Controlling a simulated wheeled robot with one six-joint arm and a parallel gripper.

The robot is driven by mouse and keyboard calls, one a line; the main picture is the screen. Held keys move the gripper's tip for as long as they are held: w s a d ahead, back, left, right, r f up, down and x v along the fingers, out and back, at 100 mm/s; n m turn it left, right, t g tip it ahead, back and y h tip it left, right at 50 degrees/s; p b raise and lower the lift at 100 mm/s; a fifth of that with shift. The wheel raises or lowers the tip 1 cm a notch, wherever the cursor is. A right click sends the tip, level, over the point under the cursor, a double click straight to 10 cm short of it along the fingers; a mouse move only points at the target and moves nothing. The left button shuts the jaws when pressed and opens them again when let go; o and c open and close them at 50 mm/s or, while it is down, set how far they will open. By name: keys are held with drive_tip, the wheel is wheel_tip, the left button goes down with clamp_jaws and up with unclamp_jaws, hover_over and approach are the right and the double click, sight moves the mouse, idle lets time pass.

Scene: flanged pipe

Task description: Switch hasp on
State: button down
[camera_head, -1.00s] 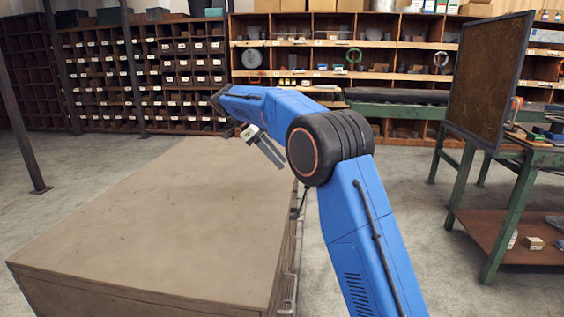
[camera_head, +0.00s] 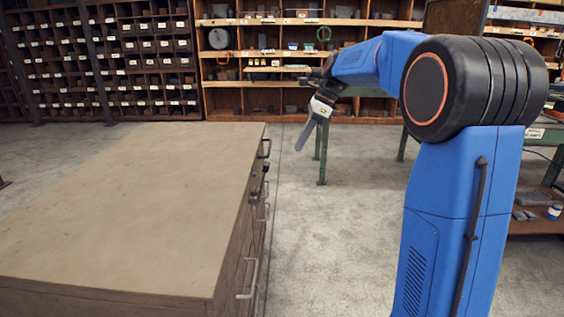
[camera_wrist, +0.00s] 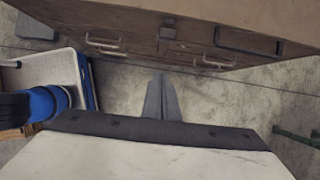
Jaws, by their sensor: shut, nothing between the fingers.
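My gripper (camera_head: 302,140) is shut and empty. It hangs in the air to the right of the wooden cabinet's (camera_head: 140,195) drawer front, pointing down. In the wrist view its closed fingers (camera_wrist: 161,85) point toward the drawer front, with floor visible around them and a gap to the cabinet. A small dark fitting (camera_wrist: 167,31) on the front, possibly the hasp, lies beyond the fingertips. I cannot tell its position. In the head view the front is seen edge-on, and small dark fittings (camera_head: 265,167) along it are too small to tell apart.
Metal pull handles (camera_head: 250,279) stick out from the drawer front; more show in the wrist view (camera_wrist: 105,43). The floor (camera_head: 325,230) right of the cabinet is clear. A green-legged workbench (camera_head: 321,153) and shelves (camera_head: 225,97) stand behind.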

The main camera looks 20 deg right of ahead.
sight(266, 163)
drive_tip(key=w+a+f, duration=0.2)
drive_tip(key=a+f, duration=0.5)
drive_tip(key=shift+w+a+f+t+y, duration=0.15)
drive_tip(key=shift+w+f+t+y, duration=0.1)
drive_tip(key=shift+f+t+y, duration=0.05)
idle(0.3)
drive_tip(key=shift+w+a+r, duration=0.25)
drive_tip(key=shift+a+r, duration=0.05)
drive_tip(key=shift+a, duration=0.4)
drive_tip(key=shift+w+a+r, duration=0.2)
drive_tip(key=shift+a+r, duration=0.05)
drive_tip(key=shift+a, duration=0.45)
drive_tip(key=shift+r, duration=0.1)
